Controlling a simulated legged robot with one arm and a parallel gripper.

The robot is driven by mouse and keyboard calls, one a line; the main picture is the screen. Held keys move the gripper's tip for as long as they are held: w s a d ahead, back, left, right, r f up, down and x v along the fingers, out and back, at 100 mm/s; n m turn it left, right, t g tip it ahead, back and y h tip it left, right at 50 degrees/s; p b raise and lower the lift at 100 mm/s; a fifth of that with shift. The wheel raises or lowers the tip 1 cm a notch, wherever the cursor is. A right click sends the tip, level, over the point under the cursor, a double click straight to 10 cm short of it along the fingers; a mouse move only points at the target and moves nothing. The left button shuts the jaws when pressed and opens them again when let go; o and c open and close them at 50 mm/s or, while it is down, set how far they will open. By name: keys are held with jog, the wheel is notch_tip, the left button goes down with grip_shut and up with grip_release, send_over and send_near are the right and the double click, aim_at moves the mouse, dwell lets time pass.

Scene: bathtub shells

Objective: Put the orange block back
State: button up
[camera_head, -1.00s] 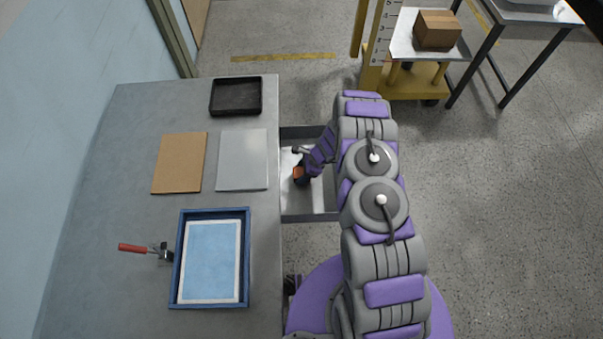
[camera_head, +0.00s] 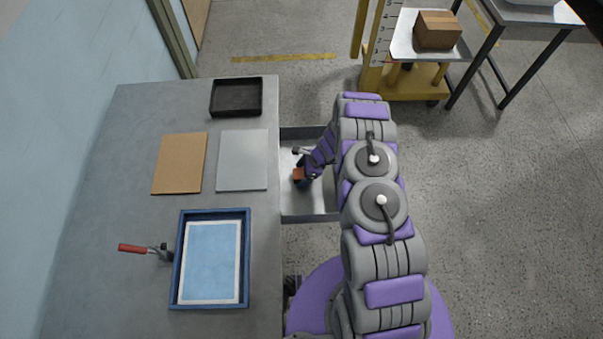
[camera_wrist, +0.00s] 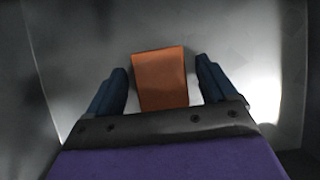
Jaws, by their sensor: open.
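The orange block (camera_wrist: 160,78) lies on the pale floor of an open drawer (camera_head: 308,208) at the table's right side. In the wrist view it sits between the two dark blue fingers of my gripper (camera_wrist: 160,85), with a gap on each side. My gripper is open and reaches down into the drawer. In the head view the orange block (camera_head: 298,174) shows small beside my gripper (camera_head: 301,178), partly hidden by it.
On the grey table (camera_head: 110,190) are a blue tray (camera_head: 246,250), a grey plate (camera_head: 243,160), a brown board (camera_head: 180,163), a black tray (camera_head: 236,97) and a red-handled clamp (camera_head: 133,248). A yellow cart (camera_head: 410,85) with a cardboard box (camera_head: 437,30) stands at the back right.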

jog(key=p+v, duration=0.2)
jog(key=v, duration=1)
jog(key=s+a+r+n, duration=0.1)
jog(key=s+r+n, duration=0.25)
jog(key=r, duration=0.65)
jog(key=s+a+r+n+g, duration=0.1)
jog(key=s+a+r+n, duration=0.2)
jog(key=r, duration=0.7)
jog(key=s+r+n, duration=0.4)
jog(key=s+r, duration=0.1)
jog(key=r, duration=0.5)
jog(key=s+d+r+n+h, duration=0.2)
jog(key=s+d+r, duration=0.1)
jog(key=s, duration=0.6)
jog(key=s+d+r+n+h, duration=0.2)
jog(key=s+r, duration=0.3)
jog(key=s, duration=0.3)
jog(key=s+d+r+n+h, duration=0.1)
jog(key=s+d+r+n, duration=0.2)
jog(key=s, duration=0.6)
jog(key=shift+s+d+r+g+h, duration=0.3)
jog(key=shift+s+d+r+h, duration=0.1)
jog(key=shift+d+r, duration=0.35)
jog(key=shift+w+a+n, duration=0.1)
jog(key=shift+n, duration=0.15)
